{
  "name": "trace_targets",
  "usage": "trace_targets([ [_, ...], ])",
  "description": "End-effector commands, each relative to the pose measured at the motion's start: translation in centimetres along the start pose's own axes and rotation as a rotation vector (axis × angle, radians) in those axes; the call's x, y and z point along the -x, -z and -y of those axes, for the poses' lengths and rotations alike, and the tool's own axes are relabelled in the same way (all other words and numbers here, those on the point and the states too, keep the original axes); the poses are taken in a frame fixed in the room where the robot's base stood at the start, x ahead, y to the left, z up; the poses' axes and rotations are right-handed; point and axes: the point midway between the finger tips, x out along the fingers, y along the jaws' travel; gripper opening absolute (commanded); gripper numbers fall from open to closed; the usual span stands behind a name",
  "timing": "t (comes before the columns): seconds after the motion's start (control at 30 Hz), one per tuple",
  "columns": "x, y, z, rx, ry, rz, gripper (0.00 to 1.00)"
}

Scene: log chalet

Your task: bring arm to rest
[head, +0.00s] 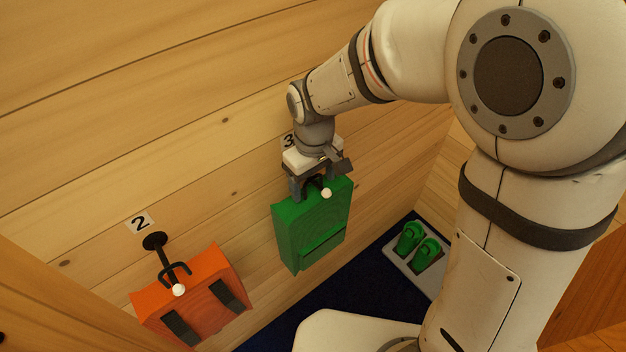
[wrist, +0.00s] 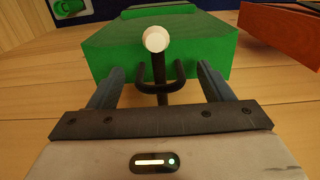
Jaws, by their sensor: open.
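My gripper (head: 312,187) is at the log wall, just above a green bag (head: 313,227) hanging at the peg marked 3. In the wrist view my gripper (wrist: 158,82) has its two fingers apart, with the black peg and the bag's dark loop (wrist: 178,84) between them. The peg ends in a white ball (wrist: 155,38), which also shows in the head view (head: 326,193). The green bag (wrist: 200,45) lies beyond the fingers. Whether the fingers touch the loop cannot be told. My arm reaches in from the right.
An orange bag (head: 195,295) hangs on the peg under label 2 (head: 139,222), left of the green one. Green shoes (head: 418,246) stand on a grey tray (head: 399,257) on the dark blue mat (head: 345,290) below. The wall above is bare.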

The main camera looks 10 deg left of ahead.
Motion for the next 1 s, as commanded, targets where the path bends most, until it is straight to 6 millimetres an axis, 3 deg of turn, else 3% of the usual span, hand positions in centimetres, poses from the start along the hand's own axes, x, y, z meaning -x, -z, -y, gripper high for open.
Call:
trace_targets([
  [0.4, 6.4, 0.1, -0.1, 0.000, -0.001, -0.004, 0.73],
  [0.73, 7.4, -0.4, -0.5, -0.018, -0.002, -0.009, 0.73],
  [0.87, 8.5, -3.2, -3.0, -0.123, -0.011, -0.041, 0.73],
  [1.0, 10.0, -9.2, -6.6, -0.335, -0.033, -0.103, 0.73],
])
